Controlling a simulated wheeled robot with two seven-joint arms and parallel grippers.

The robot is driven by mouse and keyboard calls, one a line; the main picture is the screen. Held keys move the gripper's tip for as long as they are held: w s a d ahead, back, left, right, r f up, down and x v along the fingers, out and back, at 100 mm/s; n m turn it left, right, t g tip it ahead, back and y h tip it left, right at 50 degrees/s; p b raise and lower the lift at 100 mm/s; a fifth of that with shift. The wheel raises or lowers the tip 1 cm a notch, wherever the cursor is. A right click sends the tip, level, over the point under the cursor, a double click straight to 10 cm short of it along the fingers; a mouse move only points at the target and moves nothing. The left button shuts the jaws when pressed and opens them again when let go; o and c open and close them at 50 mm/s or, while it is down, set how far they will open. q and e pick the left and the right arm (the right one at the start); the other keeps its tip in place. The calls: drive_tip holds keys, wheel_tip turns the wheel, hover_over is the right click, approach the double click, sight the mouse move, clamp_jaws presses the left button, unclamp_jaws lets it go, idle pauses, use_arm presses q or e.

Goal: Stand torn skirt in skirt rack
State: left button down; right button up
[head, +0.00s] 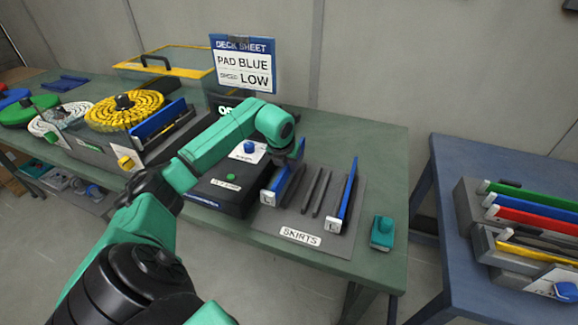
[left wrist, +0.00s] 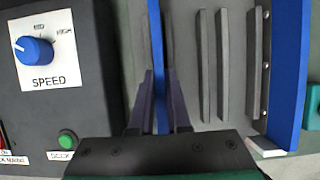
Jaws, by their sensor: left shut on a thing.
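My left gripper (head: 296,158) reaches down over the left side of the skirt rack, a grey board (head: 262,222) labelled SKIRTS. In the left wrist view the gripper's dark fingers (left wrist: 160,108) are shut on a thin blue skirt (left wrist: 156,40), which stands on edge between them. Its lower contact is hidden, so I cannot tell whether it is seated. A second blue skirt (head: 348,190) stands upright at the rack's right side. Thin dark bars (head: 316,192) stand between the two. No tear shows on either skirt. My right gripper is not in view.
A black control box (head: 226,188) with a blue SPEED knob (left wrist: 34,50) stands just left of the rack. A teal block (head: 383,232) is right of it. Yellow (head: 122,110) and other round pads fill the left. Coloured strips (head: 530,205) stand on the right table.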

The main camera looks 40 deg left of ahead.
sight(289, 175)
use_arm(q)
drive_tip(key=shift+f+b, duration=0.3)
drive_tip(key=shift+f, duration=0.05)
idle(0.3)
drive_tip(key=shift+f+b, duration=0.85)
drive_tip(key=shift+f, duration=0.3)
drive_tip(key=shift+f, duration=0.1)
drive_tip(key=c, duration=0.8)
unclamp_jaws()
drive_tip(key=b+v, duration=0.1)
drive_tip(key=v, duration=1.3)
drive_tip(key=shift+s+d+r, duration=0.1)
drive_tip(key=shift+s+r, duration=0.05)
drive_tip(key=shift+r, duration=0.15)
